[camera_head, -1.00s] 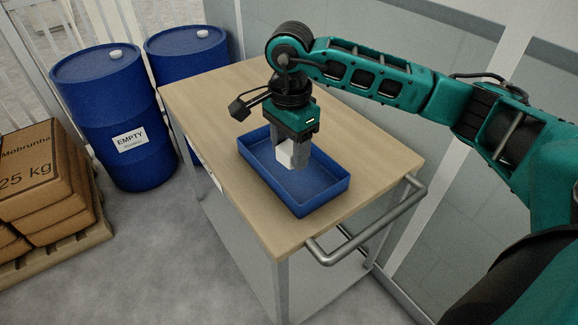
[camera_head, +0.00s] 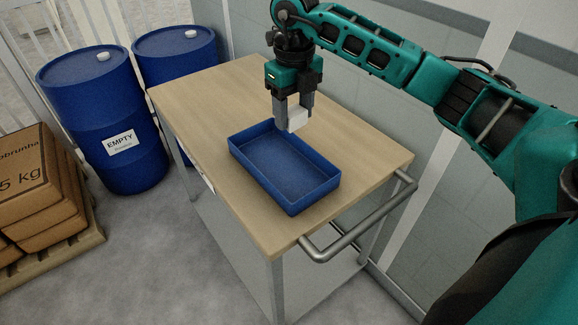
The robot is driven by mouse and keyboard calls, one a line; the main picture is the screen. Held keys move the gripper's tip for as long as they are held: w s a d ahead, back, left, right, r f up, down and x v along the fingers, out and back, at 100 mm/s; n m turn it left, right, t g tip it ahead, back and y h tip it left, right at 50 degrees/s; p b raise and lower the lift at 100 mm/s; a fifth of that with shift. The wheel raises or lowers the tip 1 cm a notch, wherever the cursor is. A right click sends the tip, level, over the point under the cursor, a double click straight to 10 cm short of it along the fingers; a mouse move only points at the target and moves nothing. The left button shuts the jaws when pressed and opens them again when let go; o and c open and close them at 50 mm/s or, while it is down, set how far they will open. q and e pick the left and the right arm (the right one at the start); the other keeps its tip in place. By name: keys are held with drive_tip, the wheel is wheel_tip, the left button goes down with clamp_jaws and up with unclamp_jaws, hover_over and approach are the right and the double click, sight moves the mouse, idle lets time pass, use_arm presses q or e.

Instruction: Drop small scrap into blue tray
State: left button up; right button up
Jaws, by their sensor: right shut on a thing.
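My right gripper (camera_head: 293,116) is shut on a small white block, the scrap (camera_head: 298,120). It holds the scrap between its grey fingers, near the back right rim of the blue tray in the picture. The fingers partly cover the scrap. The blue tray (camera_head: 317,203) lies on the wooden top of a cart, and its visible inside looks empty. My left gripper is not in view.
The cart top (camera_head: 200,105) is otherwise clear around the tray. A metal handle (camera_head: 350,233) sticks out at its near right end. Blue drums (camera_head: 100,110) stand to the left. Brown boxes (camera_head: 35,190) sit on a pallet at far left. A wall runs behind the cart.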

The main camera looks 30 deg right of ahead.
sight(293, 126)
wheel_tip(293, 126, down, 16)
drive_tip(key=shift+r, duration=0.1)
idle(0.4)
drive_tip(key=shift+f+b, duration=0.2)
drive_tip(key=shift+b, duration=0.15)
drive_tip(key=o, duration=1)
drive_tip(key=shift+o, duration=0.2)
wheel_tip(293, 126, up, 12)
drive_tip(key=shift+r+p, duration=0.2)
drive_tip(key=shift+p, duration=0.15)
